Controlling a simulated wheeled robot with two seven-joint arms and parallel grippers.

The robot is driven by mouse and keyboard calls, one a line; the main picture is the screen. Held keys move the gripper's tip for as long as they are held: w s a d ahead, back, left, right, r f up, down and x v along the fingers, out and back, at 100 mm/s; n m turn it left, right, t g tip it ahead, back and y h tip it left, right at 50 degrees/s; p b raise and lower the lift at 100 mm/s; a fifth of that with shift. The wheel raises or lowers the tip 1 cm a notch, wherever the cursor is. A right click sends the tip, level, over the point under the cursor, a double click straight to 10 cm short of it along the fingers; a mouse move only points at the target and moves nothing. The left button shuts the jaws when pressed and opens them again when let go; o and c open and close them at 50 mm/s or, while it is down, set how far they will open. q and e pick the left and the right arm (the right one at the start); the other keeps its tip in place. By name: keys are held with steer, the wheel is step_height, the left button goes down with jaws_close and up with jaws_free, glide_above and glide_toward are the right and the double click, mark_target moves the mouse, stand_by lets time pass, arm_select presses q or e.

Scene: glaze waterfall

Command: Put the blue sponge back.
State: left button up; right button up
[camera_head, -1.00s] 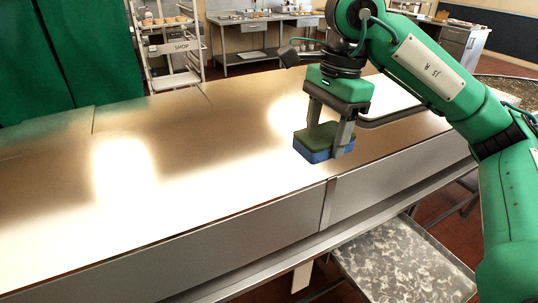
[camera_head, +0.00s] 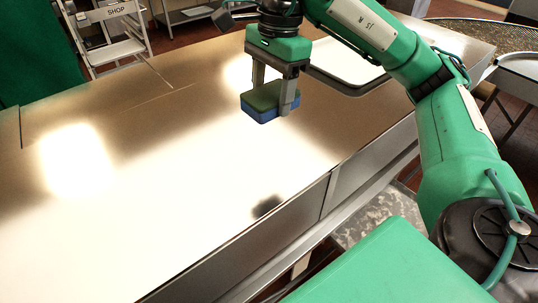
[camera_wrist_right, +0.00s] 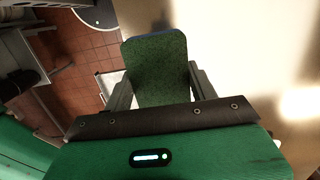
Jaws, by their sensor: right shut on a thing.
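The blue sponge (camera_head: 262,112) has a dark green top layer and a blue lower layer. My right gripper (camera_head: 272,98) is shut on it, with a finger on either side, and points down over the steel counter (camera_head: 190,150). I cannot tell exactly how far the sponge is above the counter. In the right wrist view the green face of the sponge (camera_wrist_right: 157,68) shows between the two fingers of my right gripper (camera_wrist_right: 157,88). My left gripper is not in view.
A pale tray with a dark rim (camera_head: 345,68) lies on the counter behind and right of the sponge. A rack marked SHOP (camera_head: 115,35) stands beyond the far edge. The counter left of the sponge is bare and shiny. A mottled surface (camera_head: 375,215) lies below the near edge.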

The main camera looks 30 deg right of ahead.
steer(key=p, duration=0.2)
glide_above(269, 168)
steer(key=f, duration=1.2)
steer(key=shift+d+f, duration=0.25)
steer(key=shift+d, duration=0.05)
steer(key=shift+f+p, duration=0.35)
steer(key=shift+f, duration=1.7)
steer(key=o, duration=0.9)
steer(key=shift+o, duration=0.2)
steer(key=shift+r, duration=0.6)
steer(key=r, duration=0.3)
steer(key=d+r+b, duration=0.1)
steer(key=r, duration=0.3)
steer(key=r+b, duration=0.1)
steer(key=r, duration=0.3)
steer(key=shift+d, duration=0.2)
